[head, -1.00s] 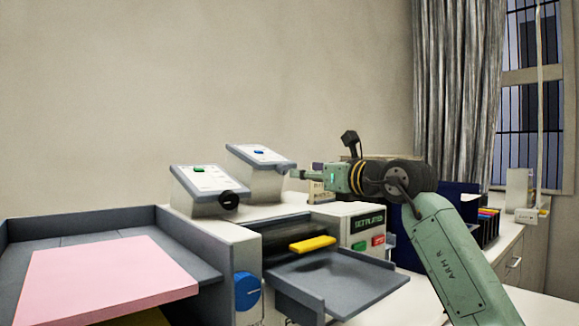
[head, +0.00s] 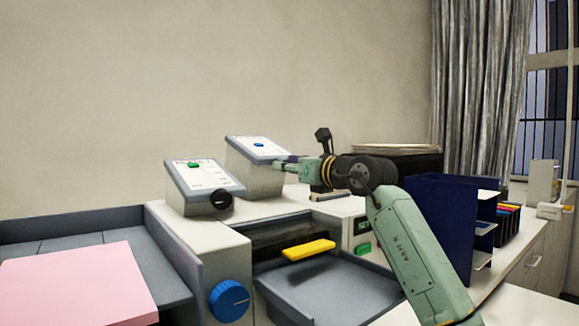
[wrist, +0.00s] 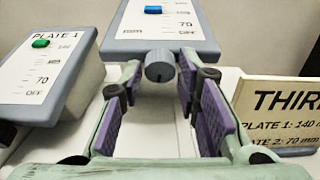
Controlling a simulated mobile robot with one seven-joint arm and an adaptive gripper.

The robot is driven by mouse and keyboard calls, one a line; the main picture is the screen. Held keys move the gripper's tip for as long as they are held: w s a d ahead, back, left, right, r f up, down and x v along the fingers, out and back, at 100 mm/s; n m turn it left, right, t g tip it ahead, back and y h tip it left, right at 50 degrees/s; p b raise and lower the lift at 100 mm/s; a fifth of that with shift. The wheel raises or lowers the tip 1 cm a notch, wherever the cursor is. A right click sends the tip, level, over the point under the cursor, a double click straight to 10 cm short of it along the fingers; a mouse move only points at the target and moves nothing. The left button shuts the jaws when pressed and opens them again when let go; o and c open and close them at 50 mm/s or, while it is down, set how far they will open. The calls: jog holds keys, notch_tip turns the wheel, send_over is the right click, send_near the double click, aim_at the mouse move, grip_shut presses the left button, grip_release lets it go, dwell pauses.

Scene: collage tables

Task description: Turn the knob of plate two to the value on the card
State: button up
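The plate two console (head: 258,150) is a sloped pale box with a blue marker (wrist: 153,10); its small scale is cut off at the top of the wrist view. Its round dark grey knob (wrist: 160,66) is on the front edge, hidden by my gripper in the head view. My gripper (wrist: 158,76) is open, with purple-padded fingers on either side of the knob; I cannot tell whether they touch it. The card (wrist: 280,112) stands at the right of the wrist view, reading "THIRD", "PLATE 1: 140 mm" and "PLATE 2: 70 mm", partly cut off.
The plate 1 console (wrist: 45,70), with a green marker (wrist: 41,43), stands close on the left; its black knob (head: 221,199) faces front. Below are a blue dial (head: 228,300), a yellow bar (head: 308,249) and a pink sheet (head: 75,285). A dark blue rack (head: 440,215) stands right.

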grip_shut()
jog(key=shift+n+h+b, duration=0.3)
jog(key=shift+b, duration=0.15)
jog(key=shift+s+f+n+t+h+b, duration=0.15)
jog(key=shift+n+t+h+b, duration=0.15)
jog(key=shift+n+t+b, duration=0.5)
jog(key=n+h+b, duration=0.1)
jog(key=n+b, duration=0.1)
jog(key=b, duration=0.2)
jog(key=shift+a+f+t, duration=0.1)
jog(key=shift+a+t, duration=0.05)
jog(key=shift+t, duration=0.15)
jog(key=n+b, duration=0.2)
jog(key=b, duration=0.1)
jog(key=shift+t+h, duration=0.4)
jog(key=shift+a+n+t+h+b, duration=0.1)
jog(key=shift+n+t+h+b, duration=0.2)
jog(key=shift+n+b, duration=0.6)
